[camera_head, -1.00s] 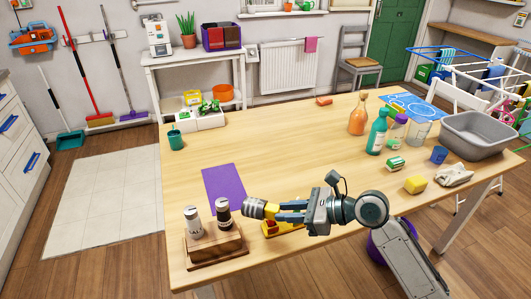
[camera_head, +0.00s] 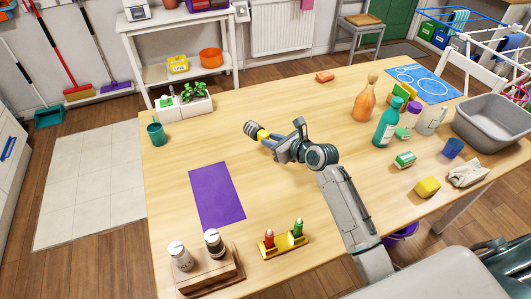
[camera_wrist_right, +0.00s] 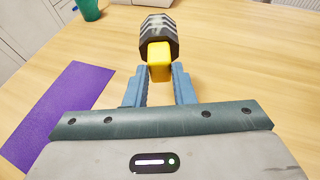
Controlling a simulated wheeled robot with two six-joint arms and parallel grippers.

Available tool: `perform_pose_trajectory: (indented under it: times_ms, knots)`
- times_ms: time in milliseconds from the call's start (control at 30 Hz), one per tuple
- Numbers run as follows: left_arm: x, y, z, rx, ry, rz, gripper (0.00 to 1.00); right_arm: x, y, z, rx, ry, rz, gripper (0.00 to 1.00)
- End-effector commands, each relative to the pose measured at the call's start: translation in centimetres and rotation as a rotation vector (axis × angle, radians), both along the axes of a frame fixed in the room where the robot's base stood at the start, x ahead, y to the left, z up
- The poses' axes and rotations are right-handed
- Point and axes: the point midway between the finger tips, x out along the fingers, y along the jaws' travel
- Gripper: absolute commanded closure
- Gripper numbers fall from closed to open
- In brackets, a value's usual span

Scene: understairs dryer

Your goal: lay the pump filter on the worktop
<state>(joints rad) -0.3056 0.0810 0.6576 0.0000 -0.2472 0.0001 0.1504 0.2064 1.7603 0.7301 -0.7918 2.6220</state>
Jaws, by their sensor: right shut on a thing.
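The pump filter (camera_head: 251,129) has a dark ribbed round head and a yellow grip. My right gripper (camera_head: 268,140) is shut on the yellow grip, and the ribbed head points away from the fingers. In the right wrist view the filter (camera_wrist_right: 158,36) sticks out beyond the two blue fingers (camera_wrist_right: 159,82). It is over the bare middle-left of the wooden worktop (camera_head: 290,195). I cannot tell exactly how high it is above the surface. My left gripper is not in view.
A purple mat (camera_head: 217,195), a wooden block with two jars (camera_head: 210,275) and a yellow holder (camera_head: 284,244) lie at the front left. A green cup (camera_head: 156,134) stands at the left edge. Bottles (camera_head: 386,122), a sponge (camera_head: 427,187) and a grey basin (camera_head: 492,121) fill the right.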

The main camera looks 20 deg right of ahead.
Motion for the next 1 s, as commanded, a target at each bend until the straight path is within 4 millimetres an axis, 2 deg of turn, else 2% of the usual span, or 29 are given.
perform_pose_trajectory:
  times_ms: [33, 100, 367, 533, 933, 967, 1000]
  knots:
    - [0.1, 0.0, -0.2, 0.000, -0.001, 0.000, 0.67, -0.1, 0.0, -1.3, 0.003, 0.005, 0.000, 1.00]
    - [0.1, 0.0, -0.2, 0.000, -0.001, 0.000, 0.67, -0.1, 0.0, -2.5, 0.002, 0.004, 0.001, 1.00]
    - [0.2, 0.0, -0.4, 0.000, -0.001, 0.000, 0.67, 0.0, 0.0, -4.7, 0.001, 0.001, 0.002, 1.00]
    - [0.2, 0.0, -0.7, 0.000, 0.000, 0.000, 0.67, -0.1, 0.0, -7.2, 0.002, 0.002, 0.001, 1.00]
    - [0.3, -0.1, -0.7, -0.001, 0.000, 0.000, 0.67, 0.0, 0.0, -7.8, 0.001, 0.000, 0.002, 1.00]
    - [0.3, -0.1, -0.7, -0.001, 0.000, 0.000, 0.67, 0.0, 0.0, -7.9, 0.001, 0.000, 0.002, 0.75]
    - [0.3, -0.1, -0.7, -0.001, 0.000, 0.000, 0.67, -0.1, 0.0, -7.8, 0.001, 0.000, 0.002, 0.68]
